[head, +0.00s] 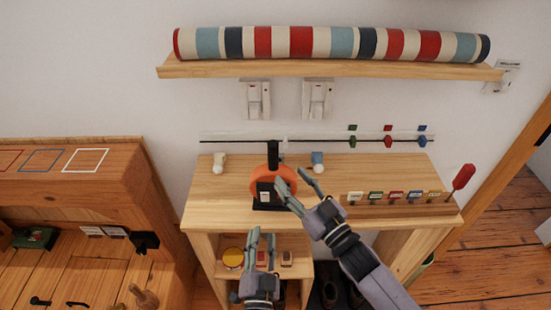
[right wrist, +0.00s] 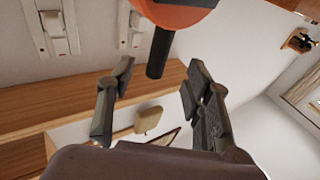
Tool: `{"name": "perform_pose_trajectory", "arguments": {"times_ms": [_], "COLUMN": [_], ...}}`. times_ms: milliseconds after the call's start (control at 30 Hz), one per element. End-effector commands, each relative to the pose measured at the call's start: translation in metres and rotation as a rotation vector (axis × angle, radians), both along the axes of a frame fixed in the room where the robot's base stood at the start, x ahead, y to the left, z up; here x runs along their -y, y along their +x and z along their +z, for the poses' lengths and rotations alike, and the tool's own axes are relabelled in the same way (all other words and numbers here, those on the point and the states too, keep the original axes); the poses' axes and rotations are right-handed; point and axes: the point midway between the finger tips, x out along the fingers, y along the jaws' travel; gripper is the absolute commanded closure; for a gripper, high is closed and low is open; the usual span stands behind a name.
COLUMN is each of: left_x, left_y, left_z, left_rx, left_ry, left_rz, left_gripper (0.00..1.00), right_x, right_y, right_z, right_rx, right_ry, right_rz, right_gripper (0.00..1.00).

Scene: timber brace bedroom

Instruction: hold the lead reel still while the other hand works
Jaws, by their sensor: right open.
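The lead reel (head: 264,181) is an orange disc with a black post on top and a black base, upright on the wooden shelf top. My right gripper (head: 296,179) is open at the reel's right side, and its fingers overlap the reel's edge in the head view. In the right wrist view the orange reel (right wrist: 180,14) is at the top edge. Its black bar (right wrist: 160,52) points toward the gap between the open fingers (right wrist: 160,80), with nothing between the pads. My left gripper (head: 262,240) is below and in front of the reel, apart from it, with its fingers apart and empty.
Several small coloured tags (head: 389,196) and a red-headed tool (head: 463,177) stand on the right of the shelf top (head: 225,205). A striped roll (head: 330,43) lies on the upper shelf. Small items sit in the cubby below.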

Motion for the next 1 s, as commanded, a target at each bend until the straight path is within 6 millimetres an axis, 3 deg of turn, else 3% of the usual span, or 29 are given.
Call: {"name": "perform_pose_trajectory", "arguments": {"times_ms": [200,433,900,1000], "left_x": [0.000,0.000,0.000,0.000], "left_y": [0.000,0.000,0.000,0.000], "left_z": [0.000,0.000,0.000,0.000], "left_rx": [0.000,0.000,0.000,0.000], "left_ry": [0.000,0.000,0.000,0.000], "left_rz": [0.000,0.000,0.000,0.000], "left_gripper": [0.67,0.67,0.67,0.67], "right_x": [-0.025,-0.043,-0.050,-0.049], "right_y": [0.037,0.064,0.074,0.074], "right_z": [0.008,0.012,0.013,0.013], "right_rx": [0.002,0.001,0.000,0.000], "right_ry": [0.001,0.001,-0.001,-0.001], "right_rz": [0.000,0.000,0.000,0.000], "right_gripper": [0.54,0.54,0.54,0.60]}}
